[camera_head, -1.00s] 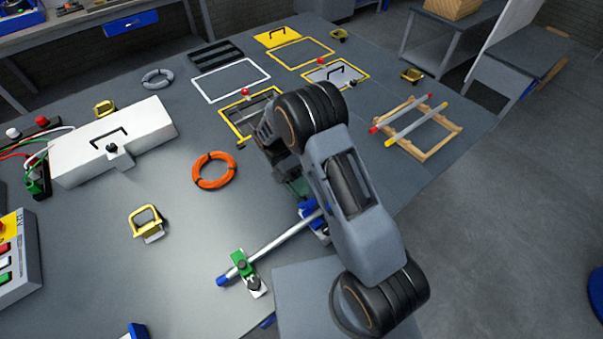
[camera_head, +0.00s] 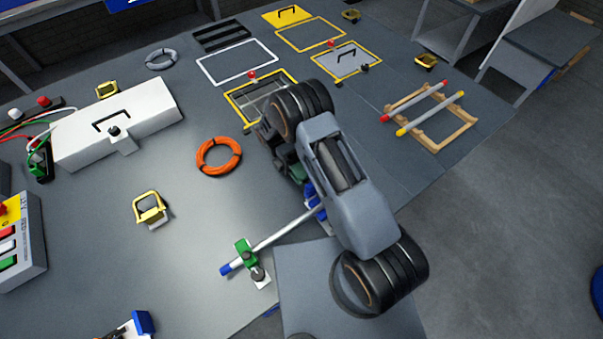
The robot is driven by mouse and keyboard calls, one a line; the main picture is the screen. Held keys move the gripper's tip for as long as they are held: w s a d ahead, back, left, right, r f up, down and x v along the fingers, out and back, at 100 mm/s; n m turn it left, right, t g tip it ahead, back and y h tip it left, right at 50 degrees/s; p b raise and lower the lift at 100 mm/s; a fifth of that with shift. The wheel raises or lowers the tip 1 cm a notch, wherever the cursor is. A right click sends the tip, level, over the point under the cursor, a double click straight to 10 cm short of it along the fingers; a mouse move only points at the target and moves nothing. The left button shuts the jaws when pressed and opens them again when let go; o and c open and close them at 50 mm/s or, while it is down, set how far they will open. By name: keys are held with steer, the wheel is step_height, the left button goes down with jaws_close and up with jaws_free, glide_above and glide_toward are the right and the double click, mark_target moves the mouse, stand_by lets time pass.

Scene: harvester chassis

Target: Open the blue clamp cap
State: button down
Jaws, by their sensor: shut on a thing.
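The blue clamp cap (camera_head: 313,195) shows as a small blue part at the right end of a silver rod (camera_head: 285,228), close beside my arm. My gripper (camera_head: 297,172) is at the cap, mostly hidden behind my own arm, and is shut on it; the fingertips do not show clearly. The rod's other end has a blue tip and lies in a green clamp (camera_head: 246,256) on a white base. Whether the cap is raised off the rod is hard to tell.
An orange ring (camera_head: 219,157) and a yellow-handled block (camera_head: 150,208) lie left of my arm. A white box (camera_head: 75,142) stands further left. Another blue part (camera_head: 143,323) is at the bottom edge. A wooden frame with rods (camera_head: 463,138) lies at right.

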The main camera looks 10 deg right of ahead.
mark_target(308, 187)
stand_by(0.3)
steer(key=c, duration=0.9)
jaws_free()
steer(key=shift+c, duration=0.2)
steer(key=s+r, duration=0.1)
steer(key=r, duration=0.2)
steer(key=s+r+p, duration=0.1)
steer(key=s+r, duration=0.1)
steer(key=r, duration=0.1)
steer(key=s+d+r, duration=0.1)
steer(key=s+r, duration=0.1)
steer(key=r, duration=0.1)
steer(key=s+d+r+b, duration=0.1)
steer(key=s+r, duration=0.3)
steer(key=s, duration=0.4)
steer(key=shift+s+d, duration=0.4)
steer(key=shift+d, duration=0.2)
steer(key=shift+s, duration=0.1)
